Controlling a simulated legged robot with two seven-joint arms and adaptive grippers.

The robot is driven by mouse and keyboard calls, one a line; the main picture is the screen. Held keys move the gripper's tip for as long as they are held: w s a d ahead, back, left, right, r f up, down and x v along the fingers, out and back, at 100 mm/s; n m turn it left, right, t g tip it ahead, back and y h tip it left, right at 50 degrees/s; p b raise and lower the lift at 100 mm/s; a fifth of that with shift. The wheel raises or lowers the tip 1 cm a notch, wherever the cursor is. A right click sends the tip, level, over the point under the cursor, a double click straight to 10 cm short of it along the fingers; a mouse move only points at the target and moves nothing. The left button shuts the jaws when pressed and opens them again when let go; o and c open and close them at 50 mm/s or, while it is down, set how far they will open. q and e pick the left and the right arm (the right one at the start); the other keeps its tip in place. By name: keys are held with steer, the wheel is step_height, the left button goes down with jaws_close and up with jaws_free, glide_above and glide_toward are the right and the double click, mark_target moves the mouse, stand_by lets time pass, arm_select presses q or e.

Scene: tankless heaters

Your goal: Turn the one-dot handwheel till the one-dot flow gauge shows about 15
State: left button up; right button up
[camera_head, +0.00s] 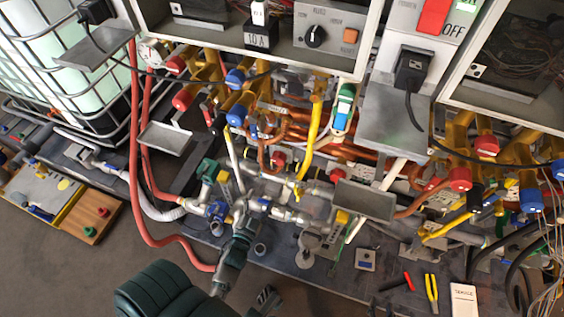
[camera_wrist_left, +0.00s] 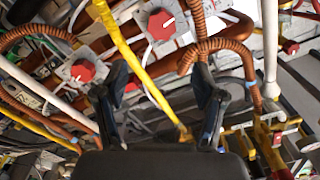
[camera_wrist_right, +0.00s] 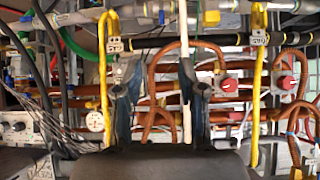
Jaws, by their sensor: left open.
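Red knobs with white marks show in the left wrist view, one (camera_wrist_left: 82,70) by the left finger and one (camera_wrist_left: 161,23) beyond the gap. Red knobs also show in the right wrist view, at upper right (camera_wrist_right: 287,83) and lower (camera_wrist_right: 229,85). I cannot make out dots on any, so I cannot tell which is the one-dot handwheel. A small white dial (camera_wrist_right: 96,122) shows in the right wrist view; its reading is too small. My left gripper (camera_wrist_left: 160,77) is open, with a yellow pipe beyond its fingers. My right gripper (camera_wrist_right: 160,75) is open and apparently empty before brown hoses.
Crowded pipes and valves fill the panel front. Metal shelves (camera_head: 364,200) stick out. A red hose (camera_head: 134,150) hangs at left. A yellow-handled tool (camera_head: 431,289) and a white card (camera_head: 464,299) lie on the dark bench. Loose cables hang at right. Open floor lies at lower left.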

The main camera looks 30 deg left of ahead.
mark_target(277, 162)
arm_select(q)
steer(key=b+x, duration=0.2)
steer(key=x, duration=1.4)
steer(key=shift+a, duration=0.2)
steer(key=shift+w+a, duration=0.15)
steer(key=shift+w, duration=0.45)
arm_select(e)
steer(key=w+a+r+t+y, duration=0.1)
steer(key=w+a+r+t, duration=0.1)
steer(key=w+r+t, duration=0.2)
steer(key=shift+w+a+r+t+y, duration=0.15)
steer(key=shift+w+r+t+y, duration=0.35)
steer(key=shift+r, duration=0.65)
steer(key=shift+s, duration=0.15)
arm_select(q)
steer(key=c, duration=0.9)
steer(key=shift+o, duration=0.2)
steer(key=shift+r, duration=0.15)
arm_select(e)
steer(key=shift+s+d+f+g+h, duration=0.15)
steer(key=shift+s+f+g+h, duration=0.2)
steer(key=shift+f, duration=0.25)
steer(key=shift+s+d+f+g+h, duration=0.15)
steer(key=shift+s+f+g, duration=0.05)
steer(key=shift+f+g, duration=0.3)
